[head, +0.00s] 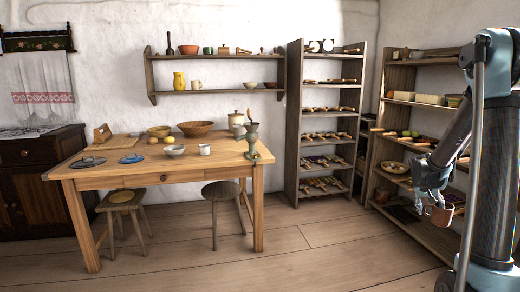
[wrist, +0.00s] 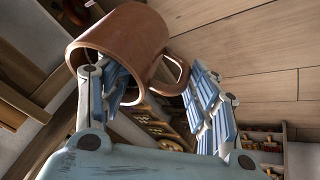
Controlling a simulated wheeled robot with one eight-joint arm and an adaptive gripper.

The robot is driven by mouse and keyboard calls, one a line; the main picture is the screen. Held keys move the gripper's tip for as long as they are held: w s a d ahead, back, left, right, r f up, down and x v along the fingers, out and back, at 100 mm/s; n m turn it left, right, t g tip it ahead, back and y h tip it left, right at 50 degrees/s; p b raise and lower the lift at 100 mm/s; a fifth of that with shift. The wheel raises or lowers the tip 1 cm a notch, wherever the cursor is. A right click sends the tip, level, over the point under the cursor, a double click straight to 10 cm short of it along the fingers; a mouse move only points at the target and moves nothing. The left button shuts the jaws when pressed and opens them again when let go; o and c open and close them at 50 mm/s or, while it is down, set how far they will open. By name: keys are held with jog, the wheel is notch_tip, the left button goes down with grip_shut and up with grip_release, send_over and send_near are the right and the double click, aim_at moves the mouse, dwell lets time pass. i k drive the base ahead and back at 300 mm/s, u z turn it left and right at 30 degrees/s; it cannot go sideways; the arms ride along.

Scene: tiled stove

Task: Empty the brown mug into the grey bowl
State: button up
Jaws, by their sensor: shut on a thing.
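The brown mug (head: 440,214) hangs from my gripper (head: 430,193) at the right of the head view, in front of the right-hand shelves. In the wrist view the brown mug (wrist: 122,38) is tilted, with its opening toward the lower left and its handle toward the right finger. One finger reaches at the mug's opening and the other is on the handle side; my gripper is shut on it. The mug's contents cannot be seen. The grey bowl (head: 174,151) stands upright on the wooden table at the left, far from my gripper.
Shelves (head: 418,87) stand close beside my arm. The floor between is clear.

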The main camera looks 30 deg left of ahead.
aim_at(175, 152)
jog(key=k, duration=1.05)
jog(key=u, duration=1.45)
jog(key=i, duration=1.6)
jog(key=z, duration=0.05)
